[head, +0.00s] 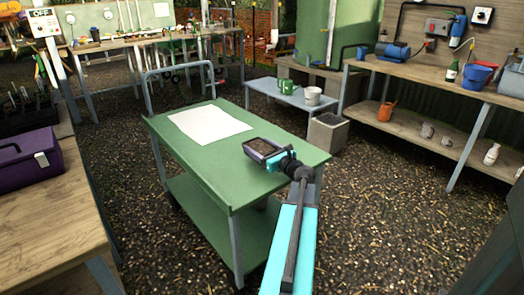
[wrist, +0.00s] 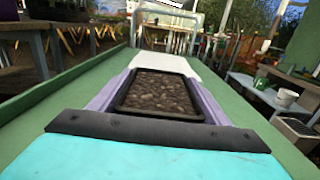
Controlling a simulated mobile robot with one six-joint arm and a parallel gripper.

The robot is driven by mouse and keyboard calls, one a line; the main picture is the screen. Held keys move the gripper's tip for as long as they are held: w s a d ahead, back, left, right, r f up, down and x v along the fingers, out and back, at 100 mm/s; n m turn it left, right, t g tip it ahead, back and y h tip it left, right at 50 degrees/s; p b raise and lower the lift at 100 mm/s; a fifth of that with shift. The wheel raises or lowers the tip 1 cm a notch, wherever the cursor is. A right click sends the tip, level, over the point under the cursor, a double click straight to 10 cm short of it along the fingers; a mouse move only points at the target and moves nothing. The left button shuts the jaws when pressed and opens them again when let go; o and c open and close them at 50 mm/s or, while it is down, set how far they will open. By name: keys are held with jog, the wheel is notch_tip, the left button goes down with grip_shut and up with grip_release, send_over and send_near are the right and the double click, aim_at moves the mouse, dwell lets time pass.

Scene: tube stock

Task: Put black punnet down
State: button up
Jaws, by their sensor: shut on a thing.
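The black punnet (wrist: 160,92) is a shallow dark rectangular tray with brown, pebble-like contents. In the head view the punnet (head: 262,147) is above or on the green cart top (head: 170,152), near its right end; I cannot tell whether it touches. My gripper (head: 268,150) has its lilac fingers along the punnet's two sides and is shut on it. In the wrist view the fingers (wrist: 160,95) flank the punnet. A white sheet (head: 209,124) lies flat on the cart top beyond the punnet, partly hidden behind it in the wrist view.
The cart has a lower shelf and a grey push handle (head: 178,70) at its far end. A purple toolbox (head: 30,163) sits on the left wooden bench. The cart top around the sheet is clear.

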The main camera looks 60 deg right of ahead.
aim_at(261, 141)
jog(key=shift+w+d+f, duration=0.1)
jog(key=shift+w+d, duration=0.2)
jog(key=shift+d, duration=0.3)
jog(key=shift+w+d, duration=0.3)
jog(key=shift+d, duration=0.35)
jog(key=shift+w+d+f, duration=0.1)
jog(key=shift+w+d, duration=0.2)
jog(key=shift+d, duration=0.3)
jog(key=shift+f+b, duration=0.5)
jog(key=shift+f, duration=1.2)
jog(key=shift+f, duration=0.15)
jog(key=o, duration=1.2)
jog(key=shift+o, duration=0.2)
